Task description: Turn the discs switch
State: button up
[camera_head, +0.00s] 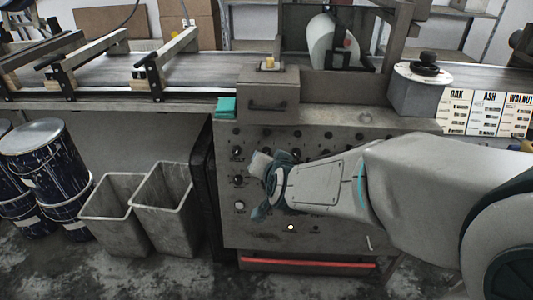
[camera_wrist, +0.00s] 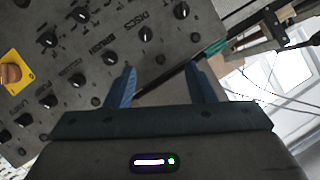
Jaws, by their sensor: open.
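The control panel (camera_wrist: 95,45) fills the upper left of the wrist view and carries rows of black rotary knobs. A label that looks like "DISCS" lies beside one black knob (camera_wrist: 145,33); I cannot tell for certain which knob it names. My gripper (camera_wrist: 161,72) is open with two blue fingers apart and nothing between them. The labelled knob lies beyond the fingertips, and I see no contact. In the head view my gripper (camera_head: 262,185) is in front of the left part of the machine's panel (camera_head: 245,137), and my arm hides much of it.
A yellow plate with an orange-brown knob (camera_wrist: 10,73) is at the wrist view's left edge. In the head view, two grey bins (camera_head: 163,225) and blue drums (camera_head: 45,165) stand at left. The conveyor (camera_head: 180,72) runs behind. A red bar (camera_head: 308,264) crosses the machine's base.

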jog(key=w+a+f+m+t+h+b, duration=0.1)
jog(key=a+f+m+t+h+b, duration=0.15)
jog(key=f+b, duration=0.3)
jog(key=a+f+m+t+h+b, duration=0.1)
jog(key=f+m+t+h+b, duration=0.25)
jog(key=f+b, duration=0.2)
jog(key=w+d, duration=0.1)
jog(key=w, duration=1.3)
jog(key=shift+d+y+b, duration=0.35)
jog(key=shift+y+b, duration=0.05)
jog(key=shift+b, duration=0.05)
jog(key=shift+r, duration=0.1)
jog(key=c, duration=1)
